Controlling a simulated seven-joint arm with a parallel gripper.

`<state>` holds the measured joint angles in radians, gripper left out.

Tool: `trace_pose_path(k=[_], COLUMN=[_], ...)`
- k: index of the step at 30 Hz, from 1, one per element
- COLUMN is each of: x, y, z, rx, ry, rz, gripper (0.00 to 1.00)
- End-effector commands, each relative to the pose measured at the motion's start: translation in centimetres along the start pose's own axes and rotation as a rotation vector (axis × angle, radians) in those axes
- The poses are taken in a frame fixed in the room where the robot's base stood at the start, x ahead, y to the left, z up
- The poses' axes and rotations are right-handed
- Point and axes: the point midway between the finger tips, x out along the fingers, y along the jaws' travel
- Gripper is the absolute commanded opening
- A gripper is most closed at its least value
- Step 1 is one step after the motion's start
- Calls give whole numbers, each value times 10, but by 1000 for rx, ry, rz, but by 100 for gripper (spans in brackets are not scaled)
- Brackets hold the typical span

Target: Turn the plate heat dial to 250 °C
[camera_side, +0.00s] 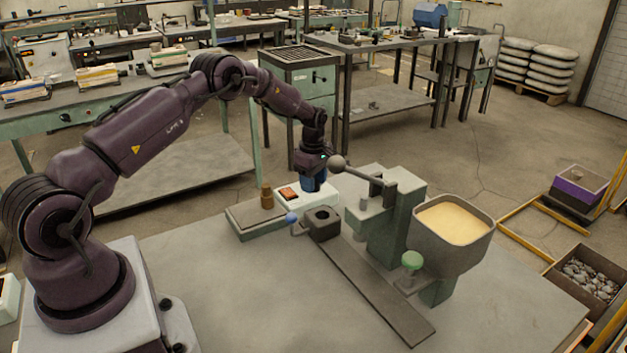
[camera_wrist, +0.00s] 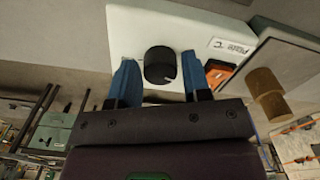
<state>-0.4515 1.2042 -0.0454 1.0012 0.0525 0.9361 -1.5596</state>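The white plate control box (camera_side: 322,193) stands behind the bench items in the side view, and its pale face fills the top of the wrist view (camera_wrist: 150,24). The black heat dial (camera_wrist: 160,65) is on that face; its setting is not readable. A "Plate °C" label (camera_wrist: 231,47) is beside an orange-red display (camera_wrist: 218,72), too blurred to read. My gripper (camera_wrist: 160,75) has blue fingers on either side of the dial, with gaps visible, so it is open. In the side view my gripper (camera_side: 313,181) is low over the box and hides the dial.
A heating plate (camera_side: 255,217) with a brown cylinder (camera_side: 267,196) is left of the box. To the right are a green press-like fixture (camera_side: 392,222) with a ball-ended lever (camera_side: 340,163) and a powder-filled hopper (camera_side: 453,228). The bench front (camera_side: 270,300) is clear.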

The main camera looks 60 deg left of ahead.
Motion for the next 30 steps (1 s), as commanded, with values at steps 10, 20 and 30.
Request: trace_pose_path(k=[10,20,30], x=[0,0,0], y=[0,0,0], z=[0,0,1], rx=[7,139,443], ry=[0,0,0], rz=[0,0,0], gripper=[11,11,11])
